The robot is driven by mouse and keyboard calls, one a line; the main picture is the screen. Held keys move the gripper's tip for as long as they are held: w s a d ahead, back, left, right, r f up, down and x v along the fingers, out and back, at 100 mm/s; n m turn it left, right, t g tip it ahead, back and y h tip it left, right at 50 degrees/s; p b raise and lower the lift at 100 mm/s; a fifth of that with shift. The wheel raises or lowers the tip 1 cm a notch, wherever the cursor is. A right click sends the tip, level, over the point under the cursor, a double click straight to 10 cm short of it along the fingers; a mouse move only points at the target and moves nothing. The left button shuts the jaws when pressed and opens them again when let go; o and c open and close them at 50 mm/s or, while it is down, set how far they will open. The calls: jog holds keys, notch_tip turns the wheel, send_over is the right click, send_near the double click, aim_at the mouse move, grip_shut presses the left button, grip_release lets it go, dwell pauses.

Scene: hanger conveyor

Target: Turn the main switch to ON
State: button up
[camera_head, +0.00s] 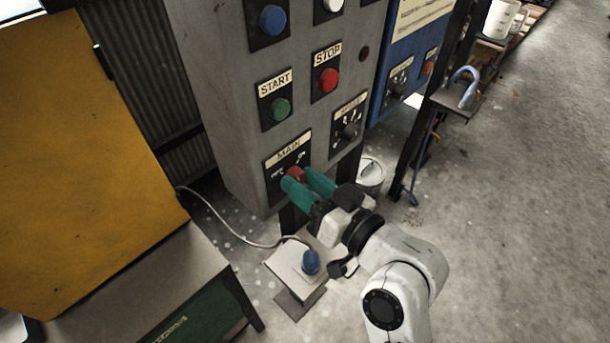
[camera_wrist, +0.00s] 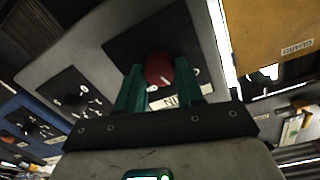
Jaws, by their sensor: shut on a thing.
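The main switch is a red knob (camera_head: 296,174) on a black plate labelled MAIN (camera_head: 289,150), low on the grey control cabinet (camera_head: 225,110). My gripper (camera_head: 308,184) has green fingers and is at the knob, one finger on each side. In the wrist view the red knob (camera_wrist: 159,69) sits between the two green fingertips (camera_wrist: 160,85), with the fingers shut on it. The lower part of the plate and its markings are partly hidden by the fingers, so I cannot tell which position the knob points to.
Above are a green START button (camera_head: 281,109), a red STOP button (camera_head: 329,79) and a selector dial (camera_head: 349,130). A yellow panel (camera_head: 80,150) stands at left. A pedestal with a blue knob (camera_head: 311,262) is below my gripper. A white bucket (camera_head: 370,174) stands behind. Floor at right is clear.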

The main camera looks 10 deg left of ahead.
jog(key=m+p, duration=0.2)
jog(key=m, duration=0.1)
jog(key=m+p, duration=0.3)
jog(key=m, duration=0.1)
jog(key=shift+w+d+r+g, duration=0.1)
jog(key=shift+r+g, duration=0.1)
jog(key=shift+g, duration=0.1)
jog(key=shift+f+m+p, duration=0.2)
jog(key=shift+m+p, duration=1.35)
jog(key=shift+m, duration=0.95)
jog(key=o, duration=1)
jog(key=shift+o, duration=0.2)
jog(key=b+v, duration=0.3)
jog(key=v, duration=0.7)
jog(key=shift+d, duration=0.4)
jog(key=shift+f, duration=0.1)
